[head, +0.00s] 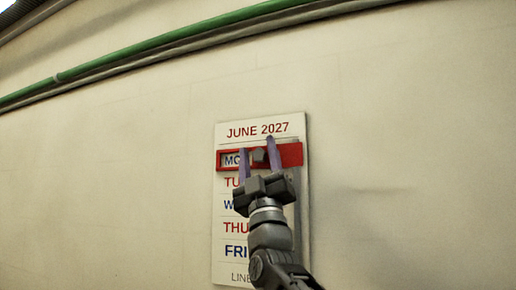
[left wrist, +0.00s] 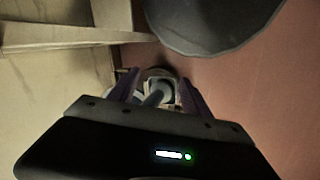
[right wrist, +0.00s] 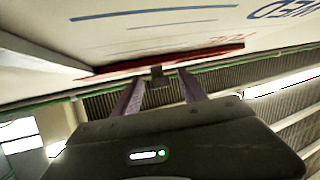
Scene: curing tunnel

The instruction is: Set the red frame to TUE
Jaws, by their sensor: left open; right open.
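A white wall calendar board (head: 228,262) headed JUNE 2027 lists weekdays down its face. The red frame (head: 291,154) lies across the board around the MON row, with a small dark knob (head: 259,155) on it. My right gripper (head: 257,146) is open in front of the frame, its purple fingers on either side of the knob; contact cannot be told. My arm hides part of the TUE and WED rows. In the right wrist view the red frame (right wrist: 205,61) and the knob (right wrist: 156,76) show beyond the open fingers. My left gripper (left wrist: 157,85) is open and away from the board.
A green pipe (head: 180,35) and a grey pipe run along the wall above the board. The wall around the board is bare. In the left wrist view a dark rounded shape (left wrist: 210,22) and a pale beam (left wrist: 75,40) show near the left gripper.

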